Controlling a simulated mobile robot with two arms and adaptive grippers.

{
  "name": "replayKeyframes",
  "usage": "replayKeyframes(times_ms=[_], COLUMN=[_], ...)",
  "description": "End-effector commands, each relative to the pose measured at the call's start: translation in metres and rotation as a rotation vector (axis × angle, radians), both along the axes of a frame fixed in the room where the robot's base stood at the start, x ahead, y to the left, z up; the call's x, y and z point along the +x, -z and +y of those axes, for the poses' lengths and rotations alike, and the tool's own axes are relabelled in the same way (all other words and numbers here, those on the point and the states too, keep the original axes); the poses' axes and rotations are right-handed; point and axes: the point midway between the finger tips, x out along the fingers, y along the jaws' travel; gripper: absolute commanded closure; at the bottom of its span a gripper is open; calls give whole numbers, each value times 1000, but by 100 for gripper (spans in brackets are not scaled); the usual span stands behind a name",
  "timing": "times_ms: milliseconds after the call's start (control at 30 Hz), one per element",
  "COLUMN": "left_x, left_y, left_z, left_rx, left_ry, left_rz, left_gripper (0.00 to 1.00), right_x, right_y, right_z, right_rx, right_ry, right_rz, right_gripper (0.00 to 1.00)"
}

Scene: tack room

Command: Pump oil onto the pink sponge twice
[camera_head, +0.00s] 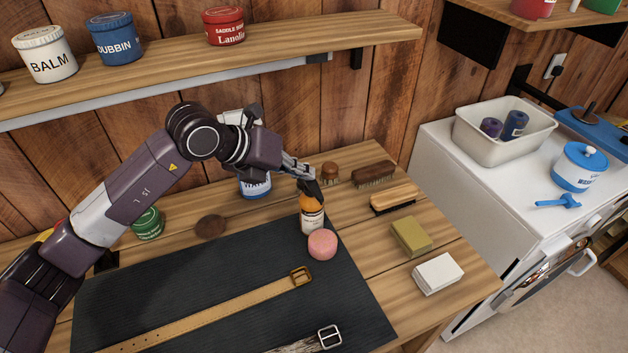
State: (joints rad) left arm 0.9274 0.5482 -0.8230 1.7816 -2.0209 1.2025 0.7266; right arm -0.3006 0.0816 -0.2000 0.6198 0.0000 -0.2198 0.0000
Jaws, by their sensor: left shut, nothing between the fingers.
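The pink sponge (322,244) is a small round pad on the dark mat (228,262), close in front of the oil bottle. The oil bottle (312,218) is amber with a pale label and stands upright at the mat's back right edge. My left gripper (314,190) is shut and empty, pointing down at the top of the bottle. Its fingers hide the pump head, and I cannot tell whether they touch it. My right gripper is not in view.
Brushes (374,174), a tan block (411,236) and a white block (438,273) lie to the right on the bench. A belt (225,315) lies on the mat. A blue-labelled tin (255,186) stands behind the arm. A shelf (290,40) with tins hangs above.

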Motion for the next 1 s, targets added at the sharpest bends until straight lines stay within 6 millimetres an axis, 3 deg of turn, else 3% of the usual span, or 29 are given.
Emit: replayKeyframes(times_ms=[233,800,1000], left_x=[-2,0,0], left_y=[0,-59,-61], left_z=[0,0,0], left_rx=[6,1,-1], left_ry=[2,1,1], left_rz=[8,-1,-1], left_gripper=[100,100,100], right_x=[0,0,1], right_y=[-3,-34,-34], right_z=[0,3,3], right_rx=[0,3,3], right_ry=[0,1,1], right_rz=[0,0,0], right_gripper=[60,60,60])
